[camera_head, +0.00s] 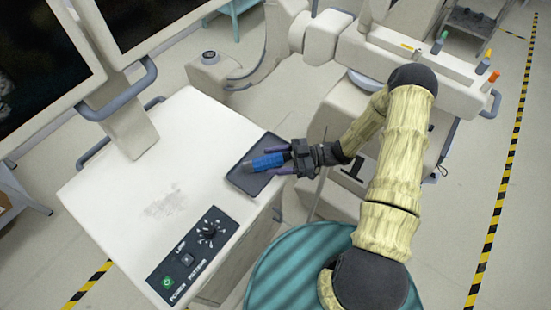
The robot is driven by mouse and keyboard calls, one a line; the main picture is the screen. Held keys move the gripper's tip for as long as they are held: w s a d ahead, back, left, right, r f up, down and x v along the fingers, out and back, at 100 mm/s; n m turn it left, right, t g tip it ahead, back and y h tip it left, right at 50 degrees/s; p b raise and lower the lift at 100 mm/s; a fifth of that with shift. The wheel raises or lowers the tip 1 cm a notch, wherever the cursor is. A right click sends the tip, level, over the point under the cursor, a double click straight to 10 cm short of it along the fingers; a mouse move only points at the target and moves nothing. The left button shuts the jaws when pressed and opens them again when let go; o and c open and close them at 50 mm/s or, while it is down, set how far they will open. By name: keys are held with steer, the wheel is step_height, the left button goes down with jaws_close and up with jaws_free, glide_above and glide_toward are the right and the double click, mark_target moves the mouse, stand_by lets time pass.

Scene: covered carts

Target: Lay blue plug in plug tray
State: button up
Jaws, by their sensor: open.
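The blue plug (265,162) is a short blue cylinder over the dark plug tray (243,182). The tray is a shallow dark rectangle on the right edge of the white cart top. My gripper (279,161) reaches in from the right, with its dark fingers beside the right end of the plug. The fingers are apart. I cannot tell whether the plug rests on the tray floor or whether a finger touches it. My gripper and the plug hide part of the tray.
The white cart top (120,190) is mostly clear left of the tray. A control panel (192,257) with a green button and knob lies at its front. Monitors (40,60) stand at the left. A white machine (420,65) stands behind my arm.

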steer(key=w+d+b, duration=0.1)
steer(key=d+b, duration=0.4)
steer(key=d, duration=0.7)
steer(key=shift+w, duration=0.3)
steer(key=w+d+r+m+t+h, duration=0.1)
steer(key=w+r+m+t+h, duration=0.6)
steer(key=w+m+t+h, duration=0.4)
steer(key=s+r+m+g+h, duration=0.2)
steer(key=s+m+g+h, duration=0.1)
steer(key=s, duration=0.7)
steer(key=s+r+m+g+h, duration=0.3)
steer(key=s+m+h, duration=0.1)
steer(key=s, duration=0.6)
steer(key=shift+d+r+m, duration=0.25)
steer(key=shift+d+m, duration=0.15)
steer(key=shift+m, duration=0.2)
